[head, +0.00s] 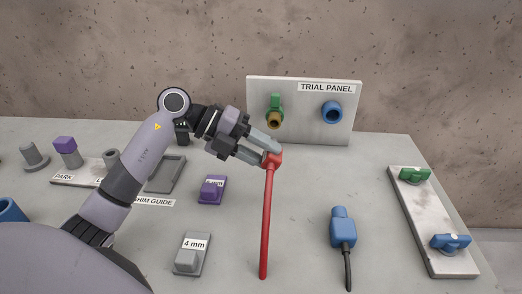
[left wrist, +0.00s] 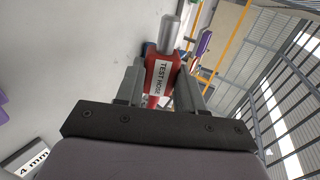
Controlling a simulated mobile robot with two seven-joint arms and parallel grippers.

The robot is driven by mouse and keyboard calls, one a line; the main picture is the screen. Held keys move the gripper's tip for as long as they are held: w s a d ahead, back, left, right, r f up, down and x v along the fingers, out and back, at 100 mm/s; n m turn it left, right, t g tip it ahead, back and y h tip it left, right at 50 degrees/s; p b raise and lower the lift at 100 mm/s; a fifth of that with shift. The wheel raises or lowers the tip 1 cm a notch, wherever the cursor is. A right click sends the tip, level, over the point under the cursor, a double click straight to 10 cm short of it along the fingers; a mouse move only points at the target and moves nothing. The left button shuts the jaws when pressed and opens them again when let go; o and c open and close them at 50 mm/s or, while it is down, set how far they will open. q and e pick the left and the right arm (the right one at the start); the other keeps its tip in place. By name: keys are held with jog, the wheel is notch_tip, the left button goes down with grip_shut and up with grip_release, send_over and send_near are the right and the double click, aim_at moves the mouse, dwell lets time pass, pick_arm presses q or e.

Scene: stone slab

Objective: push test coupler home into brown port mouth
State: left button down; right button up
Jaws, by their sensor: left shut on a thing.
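The test coupler (head: 273,159) is red with a red hose running from it towards the front of the slab. My left gripper (head: 268,147) is shut on it, in front of and below the trial panel (head: 311,110). In the left wrist view the coupler (left wrist: 161,72) sits between the two fingers, with a "TEST HOSE" label and a silver cylindrical nose pointing away. The brown port mouth (head: 274,121) is on the panel's left side, below a green lever (head: 276,102). The coupler is apart from the port. My right gripper is not in view.
A blue port (head: 332,112) is on the panel's right side. A blue connector with a black cable (head: 342,228) lies front right. A plate (head: 430,220) with green and blue valves is at the right. Purple (head: 212,190) and grey "4 mm" (head: 191,255) blocks stand near the arm.

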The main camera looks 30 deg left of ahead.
pick_arm(q)
jog(key=shift+a, duration=0.15)
jog(key=shift+r+p, duration=0.15)
jog(key=shift+p, duration=0.2)
jog(key=shift+w+a, duration=0.4)
jog(key=shift+w, duration=0.45)
jog(key=shift+w+a, duration=0.4)
jog(key=shift+w, duration=0.45)
jog(key=shift+w+a, duration=0.4)
jog(key=shift+w, duration=0.45)
jog(key=shift+p, duration=0.55)
jog(key=shift+w+a+b, duration=0.1)
jog(key=shift+w+a, duration=0.2)
jog(key=shift+w, duration=0.3)
jog(key=shift+w+a+b, duration=0.15)
jog(key=shift+w+a, duration=0.15)
jog(key=shift+w, duration=0.35)
jog(key=shift+w+a+b, duration=0.1)
jog(key=shift+w+a, duration=0.2)
jog(key=shift+w, duration=0.3)
jog(key=c, duration=0.6)
grip_release()
